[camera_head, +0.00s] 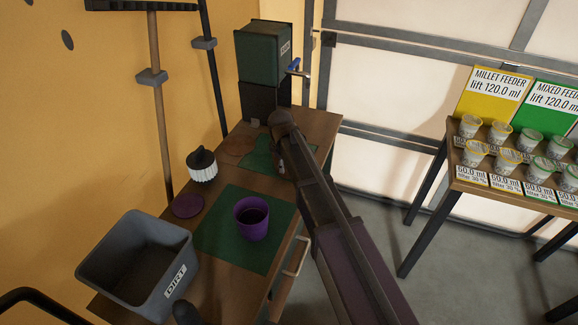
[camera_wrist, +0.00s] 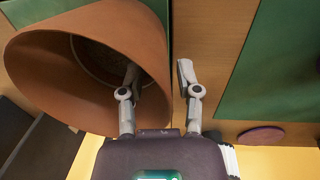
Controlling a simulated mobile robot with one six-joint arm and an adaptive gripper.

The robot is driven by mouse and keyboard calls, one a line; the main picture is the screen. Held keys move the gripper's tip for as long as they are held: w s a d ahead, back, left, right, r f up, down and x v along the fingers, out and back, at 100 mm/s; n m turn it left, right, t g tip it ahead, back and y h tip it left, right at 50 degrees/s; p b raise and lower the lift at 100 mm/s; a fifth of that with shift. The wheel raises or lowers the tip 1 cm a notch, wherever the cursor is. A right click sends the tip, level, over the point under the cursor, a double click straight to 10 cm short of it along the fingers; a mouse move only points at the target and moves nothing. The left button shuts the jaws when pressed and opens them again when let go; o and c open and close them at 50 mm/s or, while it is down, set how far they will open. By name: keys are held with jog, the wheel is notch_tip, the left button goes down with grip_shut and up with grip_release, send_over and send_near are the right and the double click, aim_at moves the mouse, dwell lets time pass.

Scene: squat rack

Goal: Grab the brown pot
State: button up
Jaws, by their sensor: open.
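The brown pot (camera_wrist: 60,35) fills the upper left of the wrist view, its wide mouth facing the camera and dark inside. My gripper (camera_wrist: 157,70) is open. Its left finger reaches into the pot's mouth, and its right finger is outside, right of the pot's wall. The wall lies between the fingers; I cannot tell whether either touches it.
A purple pot (camera_head: 251,225) stands on the near green mat (camera_head: 213,235). A grey DIRT bin (camera_head: 105,250), white ribbed jar (camera_head: 202,168) and purple disc (camera_head: 187,206) are left of it. A green dispenser (camera_head: 262,55) stands at the back. A feeder table (camera_head: 440,185) is right.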

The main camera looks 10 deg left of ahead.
jog(key=shift+w+f+b, duration=0.1)
jog(key=shift+f+b, duration=0.7)
jog(key=shift+f, duration=0.25)
grip_shut()
